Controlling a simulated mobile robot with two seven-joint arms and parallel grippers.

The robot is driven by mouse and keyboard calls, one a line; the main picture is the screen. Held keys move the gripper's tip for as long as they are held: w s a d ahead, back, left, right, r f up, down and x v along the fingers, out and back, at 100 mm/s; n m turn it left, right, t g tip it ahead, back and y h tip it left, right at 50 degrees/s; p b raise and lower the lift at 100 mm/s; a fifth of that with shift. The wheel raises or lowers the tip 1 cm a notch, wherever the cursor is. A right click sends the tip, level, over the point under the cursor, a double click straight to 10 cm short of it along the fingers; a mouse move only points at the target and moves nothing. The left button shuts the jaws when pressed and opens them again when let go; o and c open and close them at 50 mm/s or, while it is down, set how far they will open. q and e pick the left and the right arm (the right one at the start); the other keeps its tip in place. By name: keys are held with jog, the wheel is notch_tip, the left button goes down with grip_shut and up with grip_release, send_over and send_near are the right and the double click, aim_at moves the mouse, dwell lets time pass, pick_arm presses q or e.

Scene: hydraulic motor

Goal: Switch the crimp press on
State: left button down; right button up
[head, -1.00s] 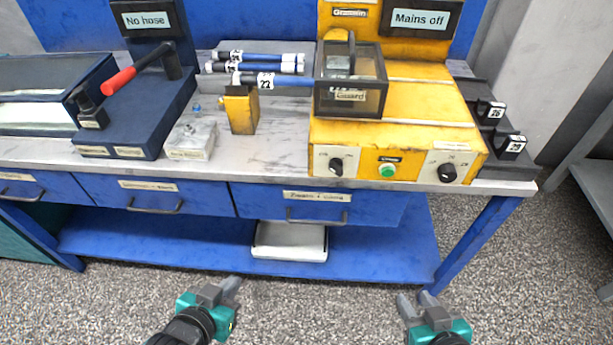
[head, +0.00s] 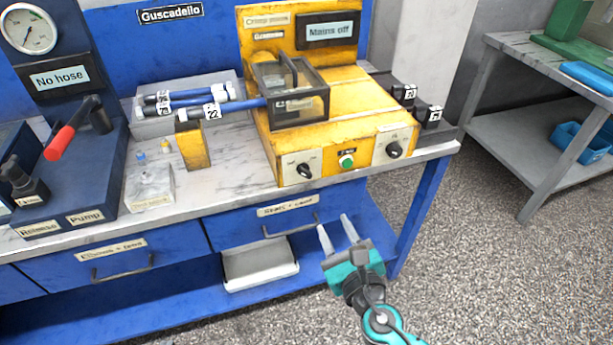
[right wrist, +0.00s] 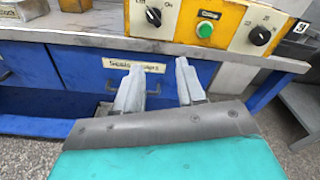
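The yellow crimp press (head: 330,115) stands on the bench, its display (head: 330,30) reading "Mains off". Its front has a left black knob (head: 304,171), a green button (head: 347,161) and a right black knob (head: 394,149). In the right wrist view the left knob (right wrist: 153,17), green button (right wrist: 204,29) and right knob (right wrist: 260,35) show above my fingers. My right gripper (head: 337,234) is open and empty, in front of the drawers and below the press front, touching nothing. It also shows in the right wrist view (right wrist: 160,82). My left gripper is out of the head view.
Blue hoses (head: 190,100) lie left of the press, one reaching into its guard (head: 300,106). A yellow block (head: 192,145), a pale box (head: 150,187) and a red-handled pump (head: 70,140) stand further left. Black dies (head: 428,116) sit at right. Floor in front is free.

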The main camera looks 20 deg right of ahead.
aim_at(305, 175)
jog(key=w+n, duration=0.2)
jog(key=w, duration=0.2)
jog(key=w+a+r+n, duration=0.1)
jog(key=w, duration=0.4)
jog(key=w+n+t, duration=0.1)
jog(key=w+n, duration=0.1)
jog(key=w, duration=0.2)
jog(key=shift+w+a+r+n+y, duration=0.3)
jog(key=shift+w+a+r, duration=0.05)
jog(key=shift+w+r, duration=0.05)
grip_shut()
